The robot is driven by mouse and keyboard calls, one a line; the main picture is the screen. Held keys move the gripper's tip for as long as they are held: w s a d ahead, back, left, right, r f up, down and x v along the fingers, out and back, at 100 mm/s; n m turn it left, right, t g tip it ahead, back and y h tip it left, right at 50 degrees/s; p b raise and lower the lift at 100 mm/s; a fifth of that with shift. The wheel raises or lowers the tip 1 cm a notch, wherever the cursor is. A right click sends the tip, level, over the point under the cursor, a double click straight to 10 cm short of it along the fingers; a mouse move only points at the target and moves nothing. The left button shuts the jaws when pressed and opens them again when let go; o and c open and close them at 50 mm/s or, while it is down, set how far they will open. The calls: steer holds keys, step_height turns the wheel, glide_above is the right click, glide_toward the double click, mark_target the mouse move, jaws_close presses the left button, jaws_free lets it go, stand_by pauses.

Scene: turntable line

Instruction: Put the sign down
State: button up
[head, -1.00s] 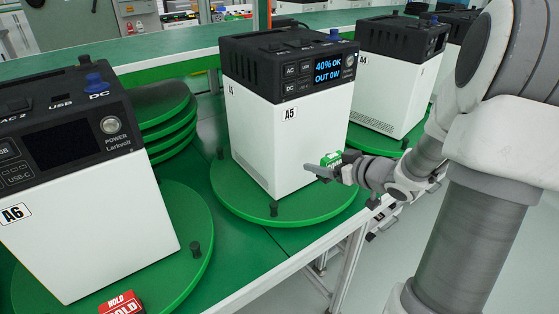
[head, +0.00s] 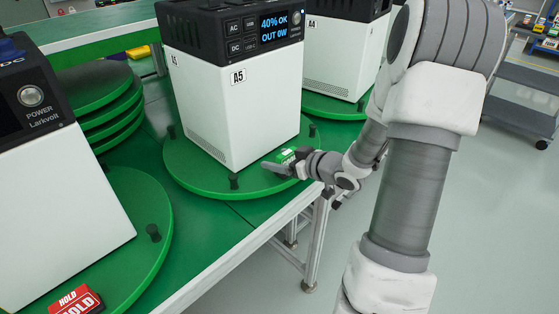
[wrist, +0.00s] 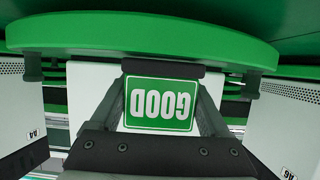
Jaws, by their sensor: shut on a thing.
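The green sign (head: 285,156) is held in my gripper (head: 280,170) at the right front edge of the turntable (head: 200,180) under unit A5 (head: 240,120). In the wrist view the sign (wrist: 158,103) reads GOOD upside down between the two fingers of my gripper (wrist: 160,100), which is shut on it. The green turntable rim (wrist: 150,40) runs across the top of that view. I cannot tell whether the sign touches the turntable. The display on A5 reads 40% OK, OUT 0W.
A red HOLD sign (head: 77,300) lies by the left unit (head: 60,210) on its turntable. Unit A4 (head: 335,55) stands behind A5. Black pegs, such as the front one (head: 233,181), stand on A5's turntable. Open floor (head: 490,220) lies right of the bench.

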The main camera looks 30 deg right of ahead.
steer(key=shift+f, duration=0.15)
steer(key=o, duration=1.3)
steer(key=shift+s+d+r, duration=0.1)
steer(key=shift+s+r, duration=0.05)
steer(key=shift+r, duration=0.2)
steer(key=p+v, duration=0.3)
steer(key=v, duration=0.8)
steer(key=shift+s+p, duration=0.25)
steer(key=shift+p, duration=0.05)
steer(key=shift+r, duration=0.1)
